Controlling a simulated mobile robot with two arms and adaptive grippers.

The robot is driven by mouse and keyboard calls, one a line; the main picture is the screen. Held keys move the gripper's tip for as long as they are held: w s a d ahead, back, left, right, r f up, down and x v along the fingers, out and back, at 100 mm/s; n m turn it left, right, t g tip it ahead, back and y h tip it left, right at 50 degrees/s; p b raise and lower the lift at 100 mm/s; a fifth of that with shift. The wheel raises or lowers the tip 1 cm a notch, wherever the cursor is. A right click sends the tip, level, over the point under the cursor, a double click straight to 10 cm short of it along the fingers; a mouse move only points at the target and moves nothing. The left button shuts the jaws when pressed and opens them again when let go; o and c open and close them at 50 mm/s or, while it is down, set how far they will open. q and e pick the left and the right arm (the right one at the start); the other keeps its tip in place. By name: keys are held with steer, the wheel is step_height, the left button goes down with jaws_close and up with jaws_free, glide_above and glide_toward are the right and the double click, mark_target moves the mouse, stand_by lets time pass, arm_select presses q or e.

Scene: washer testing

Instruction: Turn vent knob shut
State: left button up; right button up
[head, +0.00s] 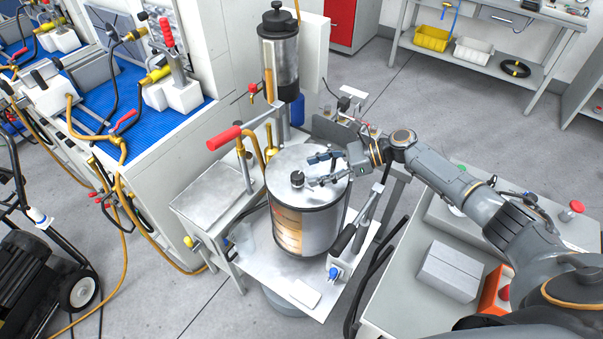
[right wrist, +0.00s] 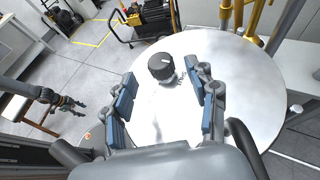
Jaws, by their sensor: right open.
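The vent knob (head: 297,178) is a small black round knob on the flat metal lid (head: 318,163) of the steel drum. In the right wrist view the knob (right wrist: 160,66) shows a pale mark on its top. My right gripper (head: 316,170) is open and empty, just right of the knob in the head view, fingers pointing toward it. In the right wrist view the knob lies beyond and between the blue-padded fingertips (right wrist: 167,88), apart from them.
A red-handled lever (head: 224,138) stands left of the drum, and a dark-topped cylinder (head: 280,52) stands behind it. A black-handled lever (head: 344,237) is at front right. A grey box (head: 448,272) sits on the right-hand table. Open floor lies behind.

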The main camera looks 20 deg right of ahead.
steer(key=v, duration=0.6)
steer(key=shift+d, duration=0.15)
